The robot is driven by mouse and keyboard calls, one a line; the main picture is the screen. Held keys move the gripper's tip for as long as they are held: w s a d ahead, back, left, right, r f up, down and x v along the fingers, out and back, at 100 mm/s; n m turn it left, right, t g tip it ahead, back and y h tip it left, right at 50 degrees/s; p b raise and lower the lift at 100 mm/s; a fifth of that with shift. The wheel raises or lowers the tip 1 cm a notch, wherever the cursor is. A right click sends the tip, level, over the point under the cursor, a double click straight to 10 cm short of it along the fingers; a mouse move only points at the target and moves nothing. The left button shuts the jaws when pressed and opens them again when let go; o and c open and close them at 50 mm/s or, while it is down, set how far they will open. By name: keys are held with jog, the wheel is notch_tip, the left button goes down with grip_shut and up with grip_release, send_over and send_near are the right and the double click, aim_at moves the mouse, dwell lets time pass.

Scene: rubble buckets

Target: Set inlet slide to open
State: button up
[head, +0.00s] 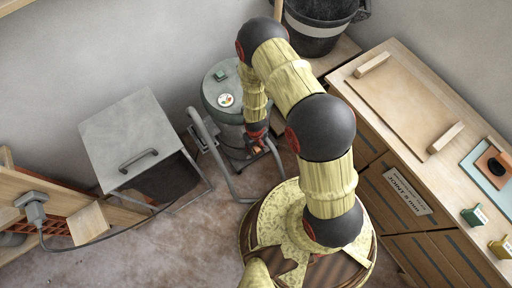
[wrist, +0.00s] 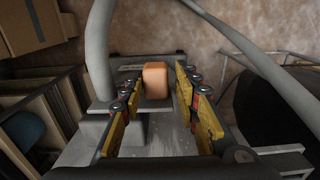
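An orange block (wrist: 156,80), which looks like the knob of the inlet slide, sits on a grey metal bracket (wrist: 127,70) in the wrist view. My gripper (wrist: 158,85) is open, with its yellow-padded fingers on either side of the block. A narrow gap shows at the right finger; whether the left finger touches is unclear. In the head view my gripper (head: 257,143) reaches down beside the grey-green drum machine (head: 222,112). The arm partly hides the machine, and the slide's setting cannot be read.
Bent grey tubes (head: 212,155) curve around the machine. A grey cabinet (head: 130,130) with a handle stands at left, and a black bucket (head: 316,30) at the back. A wooden workbench (head: 400,100) runs along the right. Brown floor (head: 150,245) is open at lower left.

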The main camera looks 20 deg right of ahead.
jog(key=shift+o, duration=0.9)
notch_tip(320, 180, up, 12)
dwell(0.4)
